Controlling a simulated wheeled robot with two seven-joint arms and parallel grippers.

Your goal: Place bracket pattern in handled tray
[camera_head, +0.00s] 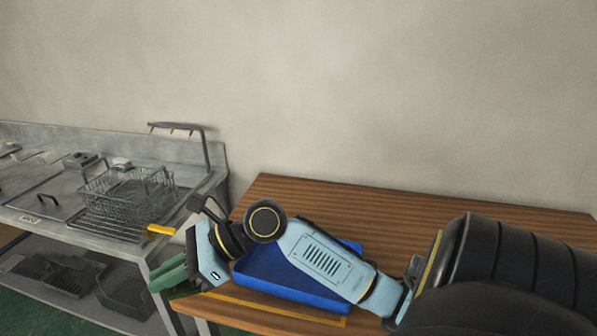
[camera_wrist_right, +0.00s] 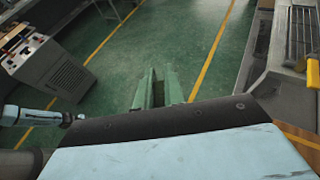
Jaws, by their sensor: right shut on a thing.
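My right gripper (camera_head: 166,279) has green fingers and is off the left end of the wooden table, in front of the metal bench. In the right wrist view its fingers (camera_wrist_right: 158,86) are close together over the green floor. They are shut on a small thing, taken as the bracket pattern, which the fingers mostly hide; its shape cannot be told. A blue tray (camera_head: 252,283) lies on the table, to the right of the gripper, partly hidden by my right arm. No handle on it can be made out. My left gripper is not in view.
The wooden table (camera_head: 420,203) is bare behind my arm. A metal bench (camera_head: 105,243) at left carries a wire basket (camera_head: 125,195) and a raised hanger bar (camera_head: 180,126). A control cabinet (camera_wrist_right: 45,65) stands at left in the right wrist view.

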